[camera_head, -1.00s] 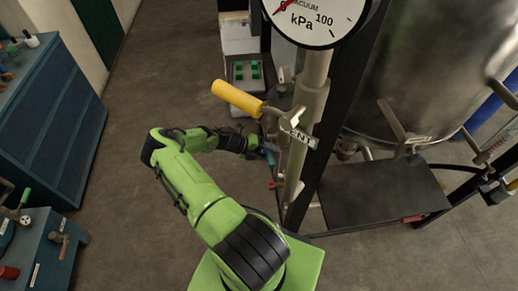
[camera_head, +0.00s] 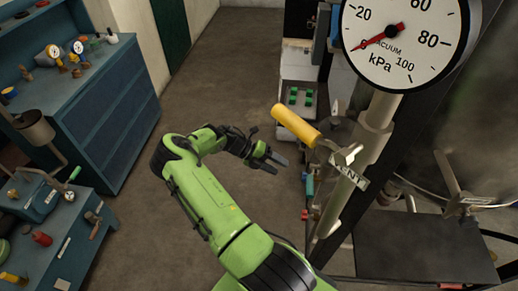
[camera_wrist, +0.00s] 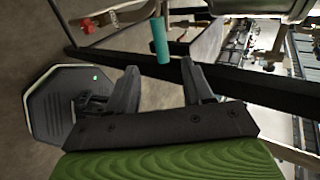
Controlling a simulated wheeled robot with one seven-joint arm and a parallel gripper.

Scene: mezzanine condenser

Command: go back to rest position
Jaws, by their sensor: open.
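My gripper (camera_head: 275,163) is at the end of my green arm, in the middle of the head view. Its two dark fingers are apart with nothing between them. It is left of the vertical vent pipe and clear of it. In the wrist view my gripper (camera_wrist: 160,92) also shows spread, empty fingers. A teal handle (camera_wrist: 160,40) appears beyond the fingertips there, apart from them. The same teal handle (camera_head: 309,186) shows beside the pipe in the head view.
A yellow vent lever (camera_head: 297,124) and a vacuum gauge (camera_head: 403,40) sit on the pipe at right. A dark platform (camera_head: 430,250) is at lower right. Blue workbenches (camera_head: 105,125) with tools stand at left. The floor (camera_head: 215,80) between is clear.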

